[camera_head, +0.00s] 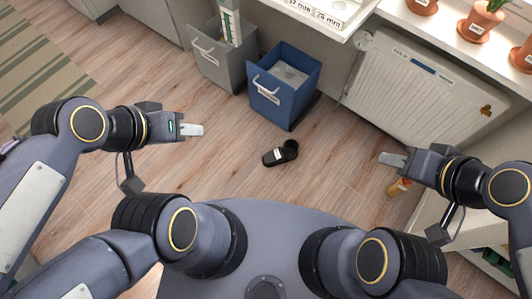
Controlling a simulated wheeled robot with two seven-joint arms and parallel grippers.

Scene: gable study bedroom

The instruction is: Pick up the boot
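A small black boot (281,154) with a white label lies on the wooden floor in front of my base, in the middle of the view. My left gripper (197,130) is to the left of the boot and apart from it. My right gripper (386,158) is to the right of the boot and also apart from it. Both grippers look empty. Their fingers are seen edge-on, so I cannot tell whether they are open or shut.
A blue bin (274,108) stands behind the boot, with a grey bin (208,62) left of it. A white radiator (420,85) is at the right. A small orange-brown bottle (399,187) is near my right gripper. Floor around the boot is clear.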

